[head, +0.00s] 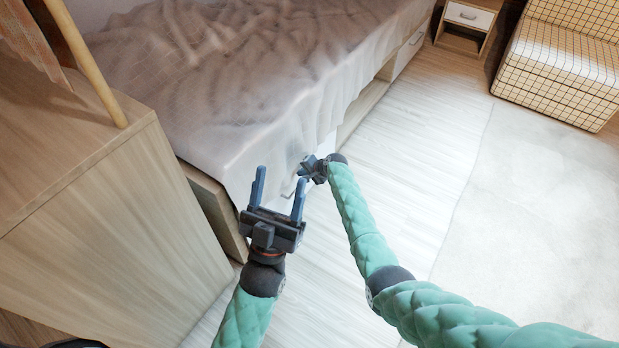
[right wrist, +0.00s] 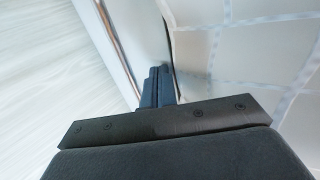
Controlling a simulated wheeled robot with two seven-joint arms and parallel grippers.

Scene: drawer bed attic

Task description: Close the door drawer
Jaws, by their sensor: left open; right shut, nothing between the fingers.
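A white drawer front (head: 327,146) shows low in the side of the bed, partly hidden by the hanging blanket and my right gripper. In the right wrist view, a white panel (right wrist: 140,30) with a thin metallic bar runs beside the fingers. My right gripper (head: 303,170) is shut and empty, low beside the bed. In the wrist view its fingertips (right wrist: 159,70) are at the panel's edge, next to white checked cloth; I cannot tell if they touch. My left gripper (head: 281,175) is open and empty, fingers pointing up the picture, in front of the bed's near corner.
The bed (head: 250,60) has a pale rumpled blanket. A wooden cabinet (head: 120,220) stands at left. Another white drawer front (head: 410,52) is at the bed's far end. A nightstand (head: 467,16) and checked armchair (head: 560,65) stand at the back right. The floor at right is clear.

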